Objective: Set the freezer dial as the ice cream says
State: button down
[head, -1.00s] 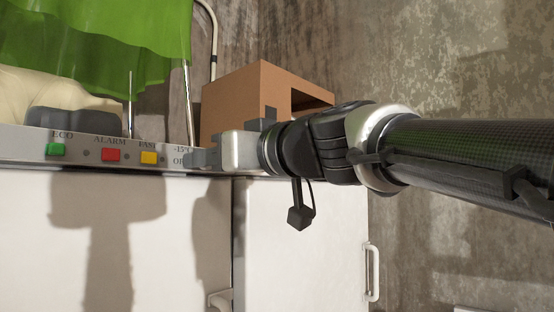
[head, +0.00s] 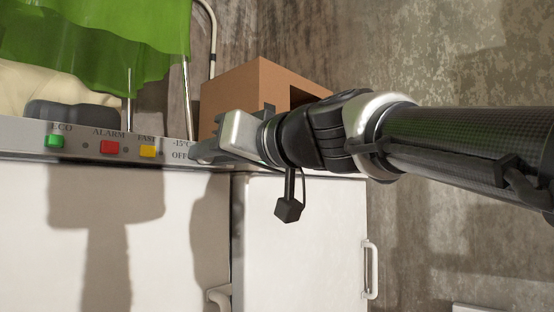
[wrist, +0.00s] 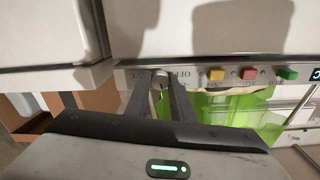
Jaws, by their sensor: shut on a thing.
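The freezer's control strip (head: 20,141) runs along the top front edge of a white freezer (head: 130,230). My gripper (head: 205,151) is at the strip's right part, just right of the labels "-15°C" and "OFF". In the wrist view, where the strip is upside down, my gripper (wrist: 160,88) has its two fingers closed around the small round grey dial (wrist: 160,78). The dial has a dark mark on its face, but its exact setting is too small to read. In the head view my fingers hide the dial. No ice cream is recognizable in either view.
Green (head: 54,141), red (head: 109,147) and yellow (head: 148,151) buttons marked ECO, ALARM and FAST sit left of my gripper. A brown box (head: 240,90) stands behind it. A green cloth (head: 100,40) hangs at upper left. A second white door with a handle (head: 370,270) is at right.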

jog(key=m, duration=0.8)
jog(key=shift+m+b, duration=0.3)
dwell(0.3)
jog(key=c, duration=1.5)
grip_release()
jog(key=shift+d, duration=0.1)
jog(key=shift+c, duration=0.2)
jog(key=shift+d, duration=0.1)
jog(key=b+v, duration=0.1)
jog(key=v, duration=1.6)
jog(key=shift+d+r, duration=0.1)
jog(key=shift+r, duration=0.05)
